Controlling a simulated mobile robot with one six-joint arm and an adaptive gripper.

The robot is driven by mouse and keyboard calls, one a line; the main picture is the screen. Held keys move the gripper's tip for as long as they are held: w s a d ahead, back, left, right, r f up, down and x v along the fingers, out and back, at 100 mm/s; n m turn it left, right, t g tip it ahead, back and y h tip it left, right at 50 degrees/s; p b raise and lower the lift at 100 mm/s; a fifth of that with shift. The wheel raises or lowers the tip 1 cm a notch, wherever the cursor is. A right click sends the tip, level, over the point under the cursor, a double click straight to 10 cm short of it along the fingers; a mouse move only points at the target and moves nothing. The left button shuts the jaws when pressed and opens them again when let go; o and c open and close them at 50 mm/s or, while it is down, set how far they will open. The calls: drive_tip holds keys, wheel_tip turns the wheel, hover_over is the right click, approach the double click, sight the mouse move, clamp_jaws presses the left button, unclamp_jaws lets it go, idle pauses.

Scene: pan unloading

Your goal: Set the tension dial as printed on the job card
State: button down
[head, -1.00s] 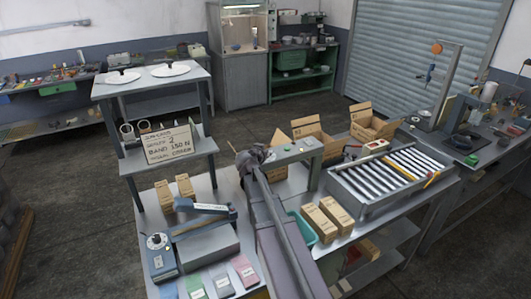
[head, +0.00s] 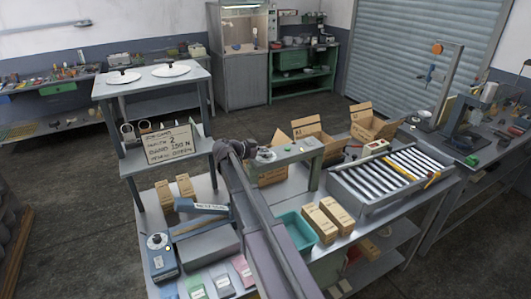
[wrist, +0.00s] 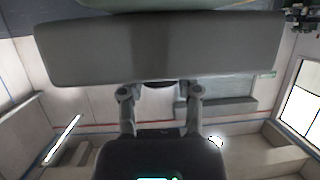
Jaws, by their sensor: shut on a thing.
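The job card (head: 170,145) stands on the left rack's shelf; its lines with "2" and "BAND 150 N" can be read. A grey arch (head: 290,153) stands on the bench, with a small round pale dial (head: 266,155) at its left end. Its setting is too small to read. My gripper (head: 256,149) is at this dial, partly covered by my arm. In the wrist view my gripper (wrist: 160,92) has both fingers at the lower edge of a wide grey bar (wrist: 160,50). They are shut on a small dark part there, apparently the dial's knob.
A blue device (head: 160,257) with a white dial stands at the bench's left front. Coloured packets (head: 221,284) lie beside it. A teal bin (head: 296,232), brown boxes (head: 328,218) and a roller conveyor (head: 393,172) are to the right.

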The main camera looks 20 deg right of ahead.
drive_tip(key=shift+s+f, duration=0.1)
idle(0.3)
drive_tip(key=shift+c, duration=1.5)
unclamp_jaws()
drive_tip(key=shift+d, duration=0.1)
